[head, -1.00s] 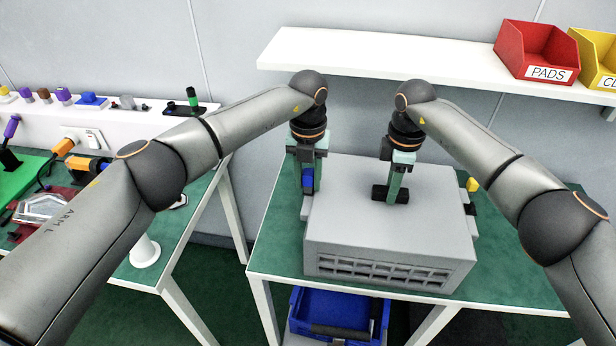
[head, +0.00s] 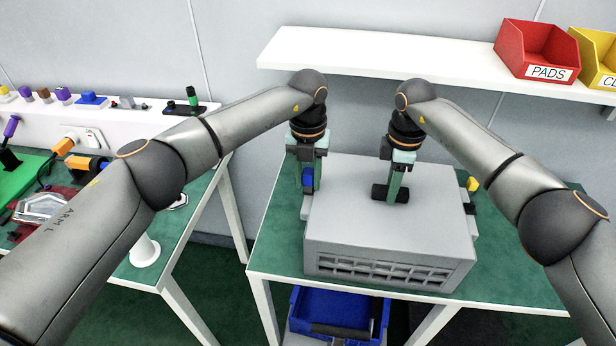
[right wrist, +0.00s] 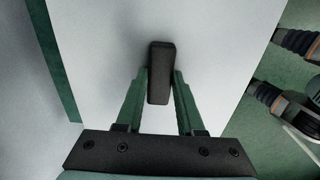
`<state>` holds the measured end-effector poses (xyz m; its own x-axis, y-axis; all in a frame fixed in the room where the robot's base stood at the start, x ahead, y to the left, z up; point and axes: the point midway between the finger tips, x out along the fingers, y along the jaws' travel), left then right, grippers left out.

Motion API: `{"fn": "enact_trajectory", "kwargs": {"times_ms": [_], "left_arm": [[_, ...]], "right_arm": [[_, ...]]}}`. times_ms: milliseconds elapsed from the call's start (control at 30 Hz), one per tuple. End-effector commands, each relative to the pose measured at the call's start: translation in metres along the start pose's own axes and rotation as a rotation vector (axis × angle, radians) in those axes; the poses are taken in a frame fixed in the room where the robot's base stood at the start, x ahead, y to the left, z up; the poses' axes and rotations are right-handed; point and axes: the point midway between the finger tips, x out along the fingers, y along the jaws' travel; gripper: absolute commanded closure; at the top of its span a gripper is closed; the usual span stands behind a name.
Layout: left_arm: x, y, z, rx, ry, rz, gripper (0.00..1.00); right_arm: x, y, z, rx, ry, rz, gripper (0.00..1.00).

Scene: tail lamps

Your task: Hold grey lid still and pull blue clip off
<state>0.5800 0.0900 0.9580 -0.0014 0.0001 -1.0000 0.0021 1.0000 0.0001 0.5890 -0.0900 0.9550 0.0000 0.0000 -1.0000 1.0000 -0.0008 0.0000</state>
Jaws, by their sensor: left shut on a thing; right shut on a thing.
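The grey lid (head: 430,215) tops a vented grey case on the green table. It has a black handle (right wrist: 158,75), seen close up in the right wrist view. My right gripper (head: 391,195) is shut on this handle from above, with one finger on each side. The blue clip (head: 308,177) is at the left side of the case. My left gripper (head: 307,187) points down there and is shut on the clip. The fingers partly hide the clip, and I cannot tell whether it still touches the case.
A yellow clip (head: 473,184) is on the case's right side. A white shelf (head: 400,58) with a red PADS bin (head: 540,52) runs behind. A blue crate (head: 335,310) is below the table. A cluttered bench stands at left, across a gap.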

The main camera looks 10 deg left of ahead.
Motion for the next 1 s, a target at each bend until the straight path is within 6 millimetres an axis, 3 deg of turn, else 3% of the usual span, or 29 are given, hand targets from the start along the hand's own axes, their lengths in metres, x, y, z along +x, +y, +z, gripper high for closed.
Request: {"fn": "enact_trajectory", "kwargs": {"times_ms": [1000], "left_arm": [[-0.027,0.000,0.000,0.000,-0.002,0.000,1.00]], "right_arm": [[0.000,0.000,0.000,0.000,0.000,0.001,1.00]]}}
